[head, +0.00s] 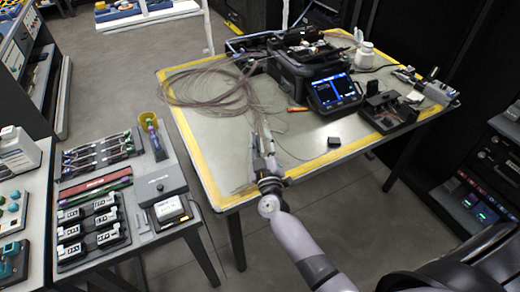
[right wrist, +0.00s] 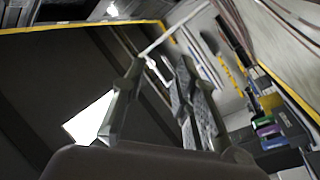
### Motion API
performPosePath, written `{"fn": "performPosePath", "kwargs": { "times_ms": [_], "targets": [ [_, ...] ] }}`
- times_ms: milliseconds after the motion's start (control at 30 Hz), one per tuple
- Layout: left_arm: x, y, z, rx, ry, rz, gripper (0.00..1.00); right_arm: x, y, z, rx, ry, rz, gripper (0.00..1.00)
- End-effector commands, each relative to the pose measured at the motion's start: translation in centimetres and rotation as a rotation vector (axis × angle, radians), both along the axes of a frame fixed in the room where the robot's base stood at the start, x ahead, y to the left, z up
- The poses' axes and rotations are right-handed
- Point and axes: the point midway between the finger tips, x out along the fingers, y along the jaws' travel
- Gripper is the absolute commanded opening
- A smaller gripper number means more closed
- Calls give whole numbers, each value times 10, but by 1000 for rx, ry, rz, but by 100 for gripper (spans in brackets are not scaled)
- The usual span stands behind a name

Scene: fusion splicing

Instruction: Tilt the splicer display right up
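The fusion splicer (head: 300,62) is a dark box on the back half of the grey table (head: 215,150). Its display (head: 335,92) is lit blue and leans on the splicer's front side, facing the near edge. My right gripper (head: 262,145) is over the near part of the table, to the left of and nearer than the display, and not touching it. In the right wrist view its two fingers (right wrist: 160,85) stand apart with nothing seen between them. The display does not clearly show in that view. My left gripper is not in view.
Loose coiled fibers (head: 210,88) lie left of the splicer. An orange pen (head: 297,109), a small black block (head: 334,142) and a black tool tray (head: 388,112) lie around the display. A white bottle (head: 365,54) stands behind. A side bench (head: 100,200) holds tools.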

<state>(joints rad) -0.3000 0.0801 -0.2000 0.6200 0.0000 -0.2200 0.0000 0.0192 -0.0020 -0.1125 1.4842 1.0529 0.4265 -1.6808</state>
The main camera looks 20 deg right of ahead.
Motion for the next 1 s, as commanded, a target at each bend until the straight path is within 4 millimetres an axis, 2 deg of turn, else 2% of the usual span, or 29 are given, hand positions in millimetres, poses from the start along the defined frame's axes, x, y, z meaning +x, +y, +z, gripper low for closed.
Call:
{"fn": "performPosePath", "kwargs": {
  "times_ms": [100, 300, 833, 933, 1000],
  "targets": [
    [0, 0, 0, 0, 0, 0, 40, -3, 12, 1, 17, 5, 65, 27],
    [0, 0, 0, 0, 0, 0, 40, -5, 21, 2, 31, 13, 114, 27],
    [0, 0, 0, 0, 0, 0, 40, -6, 23, 2, 34, 15, 125, 27],
    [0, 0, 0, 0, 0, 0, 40, -11, 35, 2, 51, 28, 185, 27],
    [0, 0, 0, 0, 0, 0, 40, -19, 51, 1, 75, 57, 267, 27]
  ]
}}
